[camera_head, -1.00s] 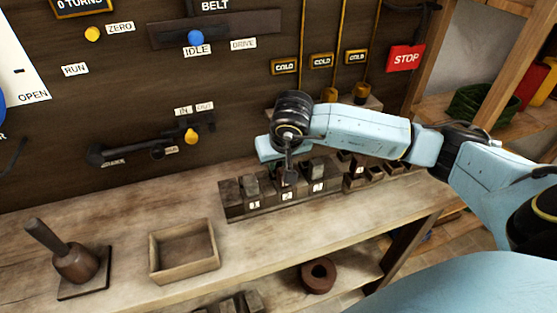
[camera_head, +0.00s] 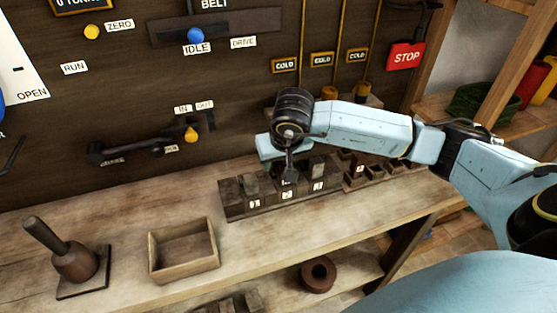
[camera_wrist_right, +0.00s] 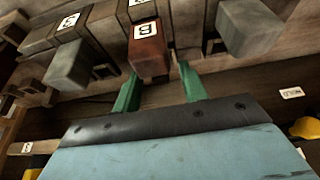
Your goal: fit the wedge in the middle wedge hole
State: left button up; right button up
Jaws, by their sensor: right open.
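The wooden rack (camera_head: 300,199) with several dark blocks and numbered labels stands on the bench against the wall. My right gripper (camera_head: 290,175) hangs over the middle of the rack and hides part of it. In the right wrist view, my open right gripper (camera_wrist_right: 160,90) has its green fingers apart. A reddish-brown wedge (camera_wrist_right: 145,35) with a white label stands at the middle, just beyond and between the fingertips, with a grey block on each side (camera_wrist_right: 70,62). I cannot tell how deep the wedge sits in the middle hole. My left gripper is out of view.
An empty wooden tray (camera_head: 184,270) and a mallet-like tool on a dark base (camera_head: 75,265) stand on the bench left of the rack. Small boxes (camera_head: 375,170) stand right of it. Levers and signs cover the wall behind. The front bench is clear.

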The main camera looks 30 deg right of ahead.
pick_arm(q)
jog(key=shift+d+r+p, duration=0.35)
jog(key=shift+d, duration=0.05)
pick_arm(e)
jog(key=v, duration=1.2)
jog(key=shift+s+r, duration=0.25)
jog(key=shift+r, duration=0.05)
